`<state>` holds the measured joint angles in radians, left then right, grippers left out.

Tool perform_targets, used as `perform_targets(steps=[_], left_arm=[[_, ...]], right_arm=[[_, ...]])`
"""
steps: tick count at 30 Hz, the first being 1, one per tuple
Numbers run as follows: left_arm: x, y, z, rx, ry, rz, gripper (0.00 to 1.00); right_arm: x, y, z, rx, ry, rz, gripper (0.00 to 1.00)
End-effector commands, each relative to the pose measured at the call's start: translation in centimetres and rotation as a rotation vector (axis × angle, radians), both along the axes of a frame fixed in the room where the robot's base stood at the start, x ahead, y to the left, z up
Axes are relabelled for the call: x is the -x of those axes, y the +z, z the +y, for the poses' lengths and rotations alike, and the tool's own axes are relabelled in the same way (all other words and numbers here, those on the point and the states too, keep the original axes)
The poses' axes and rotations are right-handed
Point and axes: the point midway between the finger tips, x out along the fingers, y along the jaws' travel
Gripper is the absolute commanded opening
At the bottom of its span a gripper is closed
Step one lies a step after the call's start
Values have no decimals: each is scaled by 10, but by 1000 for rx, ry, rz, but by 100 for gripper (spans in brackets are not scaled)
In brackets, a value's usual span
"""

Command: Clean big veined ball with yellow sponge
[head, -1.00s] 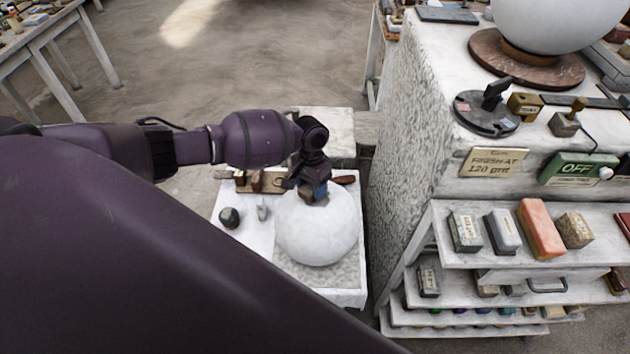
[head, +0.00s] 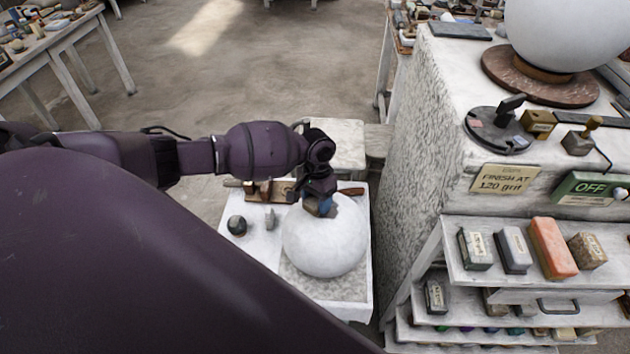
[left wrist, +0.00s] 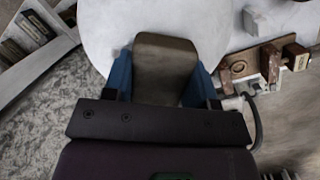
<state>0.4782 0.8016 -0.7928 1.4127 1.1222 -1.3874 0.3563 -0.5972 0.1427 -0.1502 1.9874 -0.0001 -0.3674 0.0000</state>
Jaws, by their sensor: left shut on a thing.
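A large white ball (head: 325,245) rests on a small white table beside the plinth. Faint grey marks show on it, but I cannot make out clear veins. My left gripper (head: 321,207) is at the ball's upper side, its blue fingers shut on a dull brownish-tan block, likely the sponge (left wrist: 165,68). In the left wrist view the block lies in front of the ball (left wrist: 205,25) and seems to touch it. A larger plain white ball (head: 568,30) stands on a brown round base on the plinth. My right gripper is not in view.
The small table (head: 250,250) also holds a dark little ball (head: 237,225) and a wooden block rack (head: 262,192). The stone plinth (head: 410,170) stands close on the right, with shelves of blocks (head: 555,250). Open floor (head: 220,70) lies behind.

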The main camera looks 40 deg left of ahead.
Motion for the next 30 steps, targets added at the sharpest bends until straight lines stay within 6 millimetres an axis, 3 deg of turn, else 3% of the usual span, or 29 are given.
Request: perform_targets(steps=[6, 17, 30], left_arm=[[-13, 8, 0, 0, 0, -1, 33], [-13, 9, -3, -9, -1, -1, 33], [-5, 7, -37, -198, -4, -47, 33]], right_arm=[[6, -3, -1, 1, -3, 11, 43], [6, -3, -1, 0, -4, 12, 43], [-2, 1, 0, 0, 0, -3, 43]])
